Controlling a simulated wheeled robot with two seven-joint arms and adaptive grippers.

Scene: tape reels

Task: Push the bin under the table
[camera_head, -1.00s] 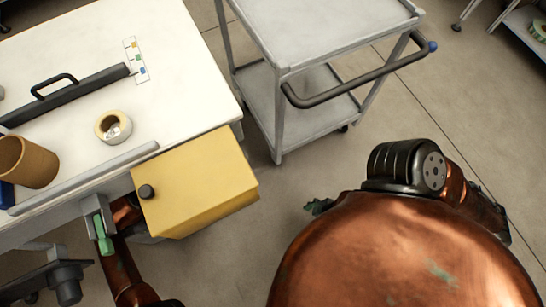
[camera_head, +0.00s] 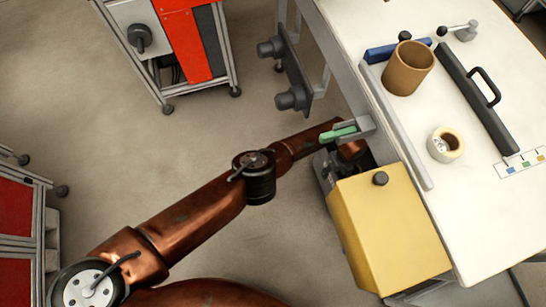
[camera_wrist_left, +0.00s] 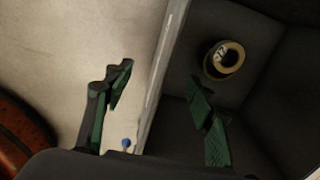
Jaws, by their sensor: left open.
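The bin (camera_wrist_left: 270,112) shows in the left wrist view as a dark, deep interior with a pale rim edge; a tape roll (camera_wrist_left: 224,59) lies inside it. My left gripper (camera_wrist_left: 161,73) is open with its two green-and-black fingers on either side of the rim, one over the inside and one outside; whether they touch it I cannot tell. In the head view my left arm reaches to the edge of the white table (camera_head: 480,215), beside a yellow box (camera_head: 390,230); the gripper and bin there are mostly hidden. My right gripper is not in view.
On the table are a cardboard tube (camera_head: 408,70), a tape roll (camera_head: 445,145) and a black bar with a handle (camera_head: 478,100). A red-and-grey cart (camera_head: 185,45) stands at the top, a red cabinet (camera_head: 15,220) at the left. The floor between is clear.

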